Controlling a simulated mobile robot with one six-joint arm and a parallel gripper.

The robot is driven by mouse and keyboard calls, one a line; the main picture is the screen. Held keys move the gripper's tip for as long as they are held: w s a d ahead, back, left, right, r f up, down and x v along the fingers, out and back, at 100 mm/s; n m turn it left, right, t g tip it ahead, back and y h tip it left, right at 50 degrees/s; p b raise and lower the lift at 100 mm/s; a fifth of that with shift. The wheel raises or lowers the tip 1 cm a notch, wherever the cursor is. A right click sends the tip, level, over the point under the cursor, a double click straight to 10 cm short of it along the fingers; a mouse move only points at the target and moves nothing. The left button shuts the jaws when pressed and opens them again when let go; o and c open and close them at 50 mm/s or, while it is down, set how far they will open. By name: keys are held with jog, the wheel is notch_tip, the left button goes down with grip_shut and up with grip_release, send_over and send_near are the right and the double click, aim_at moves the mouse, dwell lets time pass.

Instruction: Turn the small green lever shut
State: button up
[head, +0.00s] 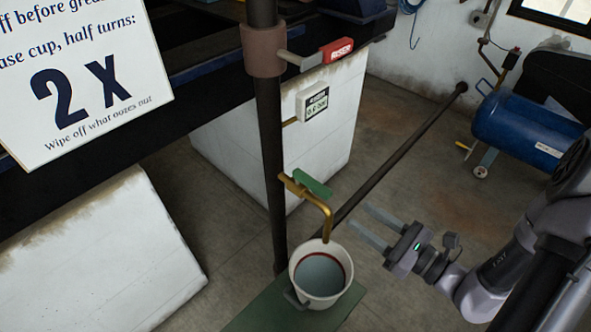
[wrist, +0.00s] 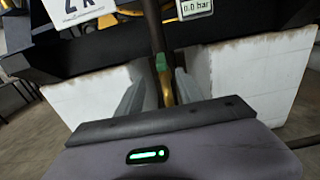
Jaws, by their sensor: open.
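The small green lever (head: 312,183) sits on top of a brass tap that branches off a dark vertical pipe in the head view. The brass spout (head: 327,222) bends down over a white bucket (head: 297,277). My gripper (head: 371,227) is open and empty, to the right of the spout and lower than the lever. In the wrist view the green lever (wrist: 161,63) shows ahead, between my open fingers (wrist: 154,88) and beyond their tips. Part of the brass tap below it is hidden by my gripper body.
The dark pipe (head: 270,150) carries a red-handled valve (head: 337,51) higher up and a gauge box (head: 312,104). A sign (head: 80,75) hangs at upper left. The bucket stands on a green plate (head: 262,312). A blue tank (head: 520,128) stands at right. A long pipe (head: 395,150) runs behind my gripper.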

aim_at(308, 179)
jog(key=b+x, duration=0.2)
jog(key=x, duration=1.5)
jog(key=shift+w, duration=0.15)
grip_shut()
dwell(0.5)
